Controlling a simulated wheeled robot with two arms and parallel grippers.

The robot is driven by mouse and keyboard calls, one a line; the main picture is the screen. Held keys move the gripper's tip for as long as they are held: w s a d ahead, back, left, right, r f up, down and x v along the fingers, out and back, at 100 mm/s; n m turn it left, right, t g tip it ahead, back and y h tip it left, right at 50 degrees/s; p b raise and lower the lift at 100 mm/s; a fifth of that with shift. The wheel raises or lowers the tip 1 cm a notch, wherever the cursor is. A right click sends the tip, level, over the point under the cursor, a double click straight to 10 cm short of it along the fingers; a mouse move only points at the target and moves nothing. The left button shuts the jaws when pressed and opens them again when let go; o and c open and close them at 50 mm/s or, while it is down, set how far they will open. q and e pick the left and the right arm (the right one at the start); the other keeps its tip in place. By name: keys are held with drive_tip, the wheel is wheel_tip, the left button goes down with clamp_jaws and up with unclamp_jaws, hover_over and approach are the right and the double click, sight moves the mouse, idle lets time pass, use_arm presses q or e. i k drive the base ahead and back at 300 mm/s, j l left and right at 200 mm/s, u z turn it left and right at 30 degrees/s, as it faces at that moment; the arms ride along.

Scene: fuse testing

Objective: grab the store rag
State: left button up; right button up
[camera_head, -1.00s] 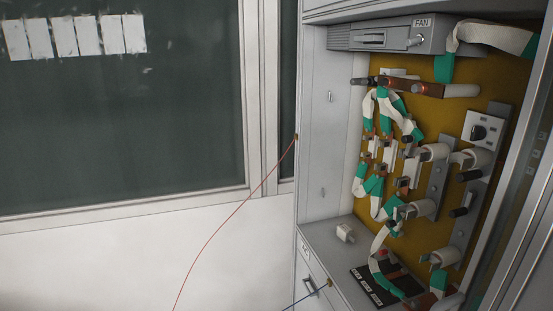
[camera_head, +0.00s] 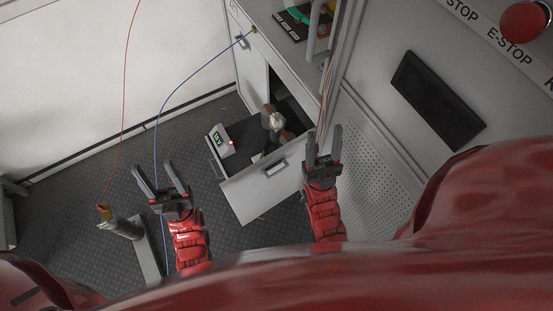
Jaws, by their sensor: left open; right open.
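An open drawer (camera_head: 262,185) sticks out of the cabinet's lower part in the head view. Inside it lies a small whitish and brown bundle (camera_head: 276,121); I cannot tell whether this is the rag. My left gripper (camera_head: 152,168) is open and empty, above the floor to the left of the drawer. My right gripper (camera_head: 324,136) is open and empty, beside the drawer's right side, with its fingers pointing up the picture.
A small device with a green display (camera_head: 220,139) sits at the drawer's left edge. A blue wire (camera_head: 172,93) hangs from the cabinet past my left gripper. A red wire (camera_head: 125,90) runs further left. A grey post (camera_head: 125,228) stands on the floor (camera_head: 60,190).

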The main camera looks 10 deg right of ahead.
sight(278, 121)
drive_tip(key=k+l, duration=0.45)
drive_tip(key=k+j, duration=0.35)
drive_tip(key=j, duration=0.3)
drive_tip(key=k+j, duration=0.2)
drive_tip(key=j+u, duration=0.05)
drive_tip(key=j, duration=0.05)
